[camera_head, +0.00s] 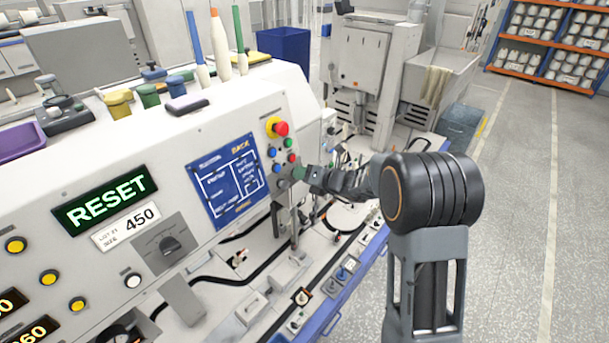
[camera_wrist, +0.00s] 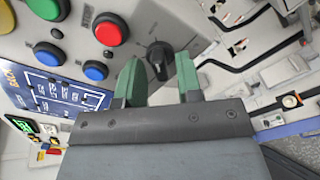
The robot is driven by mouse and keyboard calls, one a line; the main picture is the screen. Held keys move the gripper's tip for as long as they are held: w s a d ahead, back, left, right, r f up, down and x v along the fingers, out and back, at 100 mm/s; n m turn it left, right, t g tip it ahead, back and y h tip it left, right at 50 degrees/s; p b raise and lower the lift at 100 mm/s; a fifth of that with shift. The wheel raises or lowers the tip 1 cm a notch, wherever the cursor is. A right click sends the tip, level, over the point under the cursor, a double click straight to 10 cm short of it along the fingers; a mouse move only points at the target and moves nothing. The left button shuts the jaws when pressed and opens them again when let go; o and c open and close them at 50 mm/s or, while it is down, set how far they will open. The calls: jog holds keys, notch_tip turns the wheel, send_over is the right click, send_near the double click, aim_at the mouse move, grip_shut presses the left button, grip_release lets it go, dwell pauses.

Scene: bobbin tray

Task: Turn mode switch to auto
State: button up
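My gripper (camera_wrist: 157,78) is open, with one green finger on each side of the knob in the picture. I cannot tell whether the fingers touch it. In the head view my gripper (camera_head: 298,177) is at the panel's right end, just under the buttons, and largely covers the knob there.
A red stop button (camera_head: 281,129) and several coloured buttons are close above my gripper. A blue diagram plate (camera_head: 228,180) is to the left. Another black rotary knob (camera_head: 170,243) is on a grey plate further left. A RESET display (camera_head: 105,200) is lit.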

jog(key=shift+o, duration=0.4)
jog(key=shift+d, duration=0.1)
jog(key=b+v, duration=0.2)
jog(key=v, duration=1.1)
jog(key=shift+s+d, duration=0.15)
jog(key=shift+s, duration=0.15)
jog(key=shift+r, duration=0.2)
